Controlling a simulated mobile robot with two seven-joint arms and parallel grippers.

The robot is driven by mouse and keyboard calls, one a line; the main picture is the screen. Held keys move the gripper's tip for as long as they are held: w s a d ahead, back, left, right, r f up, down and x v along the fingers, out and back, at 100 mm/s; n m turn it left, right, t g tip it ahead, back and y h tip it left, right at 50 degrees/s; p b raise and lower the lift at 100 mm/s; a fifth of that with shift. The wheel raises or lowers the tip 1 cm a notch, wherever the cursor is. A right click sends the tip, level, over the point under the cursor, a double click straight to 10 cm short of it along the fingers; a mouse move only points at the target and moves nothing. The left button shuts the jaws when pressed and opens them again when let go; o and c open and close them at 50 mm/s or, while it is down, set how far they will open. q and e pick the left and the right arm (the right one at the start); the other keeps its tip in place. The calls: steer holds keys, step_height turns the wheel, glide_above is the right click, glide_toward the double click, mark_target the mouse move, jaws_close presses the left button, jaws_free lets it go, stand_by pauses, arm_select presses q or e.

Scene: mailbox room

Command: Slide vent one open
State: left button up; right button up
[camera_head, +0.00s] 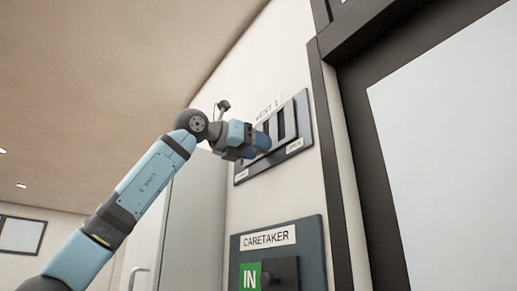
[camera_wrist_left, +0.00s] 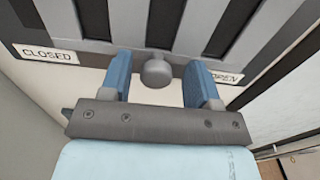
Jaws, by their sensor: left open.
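Vent one (camera_head: 293,128) is a dark grey panel high on the white wall, under a label reading VENT 1. In the left wrist view, dark slots show between grey slats (camera_wrist_left: 128,18). A round grey knob (camera_wrist_left: 156,70) stands out from its lower part, between a CLOSED label (camera_wrist_left: 49,54) at left and an OPEN label (camera_wrist_left: 224,77) at right. My left gripper (camera_head: 262,141) is at the vent. In the wrist view its blue fingers (camera_wrist_left: 157,85) are open, one on each side of the knob, with gaps showing. My right gripper is not in view.
A CARETAKER panel (camera_head: 308,255) with a green IN tile (camera_head: 250,276) is on the wall below the vent. A dark door frame (camera_head: 338,165) stands close to the right. A pale cabinet or door (camera_head: 190,210) with a handle is at left.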

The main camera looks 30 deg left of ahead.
arm_select(q)
steer(key=b+v, duration=0.2)
steer(key=v, duration=1.1)
steer(key=shift+d, duration=0.15)
steer(key=shift+s, duration=0.1)
